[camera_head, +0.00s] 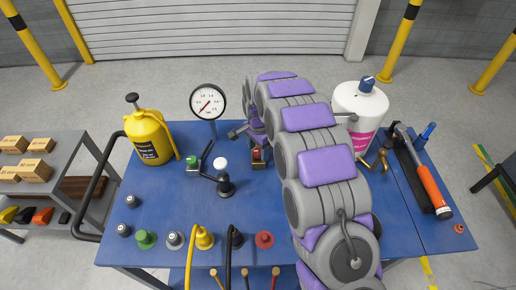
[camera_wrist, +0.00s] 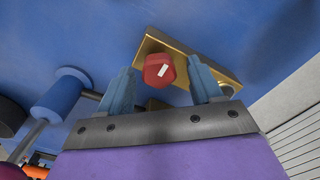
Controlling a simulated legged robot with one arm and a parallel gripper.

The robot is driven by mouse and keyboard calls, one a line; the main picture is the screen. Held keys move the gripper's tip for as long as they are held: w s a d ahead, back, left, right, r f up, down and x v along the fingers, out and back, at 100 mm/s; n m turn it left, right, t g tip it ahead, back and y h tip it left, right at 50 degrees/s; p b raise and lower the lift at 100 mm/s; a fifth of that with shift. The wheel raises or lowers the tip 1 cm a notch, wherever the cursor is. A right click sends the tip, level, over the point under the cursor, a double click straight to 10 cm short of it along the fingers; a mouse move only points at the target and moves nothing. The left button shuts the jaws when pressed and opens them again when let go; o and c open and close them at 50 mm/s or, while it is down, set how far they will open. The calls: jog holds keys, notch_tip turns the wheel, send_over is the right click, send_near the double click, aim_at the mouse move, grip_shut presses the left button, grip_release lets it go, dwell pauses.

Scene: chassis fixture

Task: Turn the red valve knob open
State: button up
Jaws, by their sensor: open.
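The red valve knob (camera_wrist: 160,70) shows in the wrist view as a faceted red cap with a white mark, on a brass block (camera_wrist: 214,67). My gripper (camera_wrist: 162,82) is open, with one blue-grey finger on each side of the knob in the picture. Gaps show between the knob and both fingers, so they look apart from it; the depth is hard to judge.
A pressure gauge (camera_head: 208,102), a green-topped fitting (camera_head: 192,163) and a white-balled lever (camera_head: 220,163) stand left of the knob. A yellow canister (camera_head: 150,137) is at the left, a white tank (camera_head: 360,115) at the right. Several knobs, including a red one (camera_head: 264,239), line the front.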

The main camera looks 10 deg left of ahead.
jog(key=shift+c, duration=0.3)
jog(key=c, duration=1)
jog(key=shift+r, duration=0.1)
jog(key=shift+n+p, duration=0.4)
jog(key=n+p, duration=0.2)
jog(key=shift+r+n, duration=0.15)
jog(key=shift+n, duration=0.25)
jog(key=n+p, duration=0.3)
jog(key=n, duration=0.2)
jog(key=shift+w, duration=0.1)
jog(key=n+p, duration=0.2)
jog(key=n, duration=0.3)
jog(key=shift+n+p, duration=0.85)
jog(key=shift+n, duration=1.35)
